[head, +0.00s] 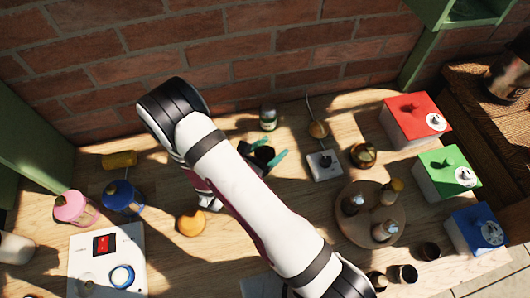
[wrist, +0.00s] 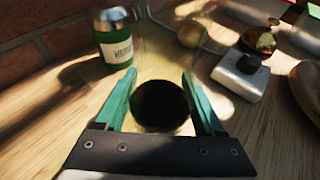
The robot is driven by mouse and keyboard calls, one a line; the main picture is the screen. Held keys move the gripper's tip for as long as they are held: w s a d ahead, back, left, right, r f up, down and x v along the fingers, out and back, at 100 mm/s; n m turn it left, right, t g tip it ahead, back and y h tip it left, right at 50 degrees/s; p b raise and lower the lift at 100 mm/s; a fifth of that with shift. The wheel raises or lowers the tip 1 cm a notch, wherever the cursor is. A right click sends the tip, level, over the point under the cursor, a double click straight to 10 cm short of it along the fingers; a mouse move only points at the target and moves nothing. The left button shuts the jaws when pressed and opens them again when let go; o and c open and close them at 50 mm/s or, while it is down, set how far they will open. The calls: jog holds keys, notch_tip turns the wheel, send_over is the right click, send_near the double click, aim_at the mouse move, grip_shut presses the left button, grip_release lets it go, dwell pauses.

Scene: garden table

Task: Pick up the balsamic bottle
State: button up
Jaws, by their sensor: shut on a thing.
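My gripper (head: 263,152), with teal fingers, is in the upper middle of the table in the head view. In the wrist view its fingers (wrist: 160,76) stand on either side of a dark, round thing (wrist: 160,105) and are shut on it. Only its near-black round face shows, so I cannot tell whether it is the balsamic bottle. Several small bottles stand on a round wooden tray (head: 341,226) at the right: one with a dark top (head: 353,204), one with a yellow top (head: 391,190), and another (head: 384,232). I cannot read their labels.
A white switch box (head: 324,165) and an amber pot (head: 363,155) are to the right. Red (head: 412,118), green (head: 446,172) and blue (head: 474,229) boxes line the right edge.

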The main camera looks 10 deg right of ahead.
grip_shut()
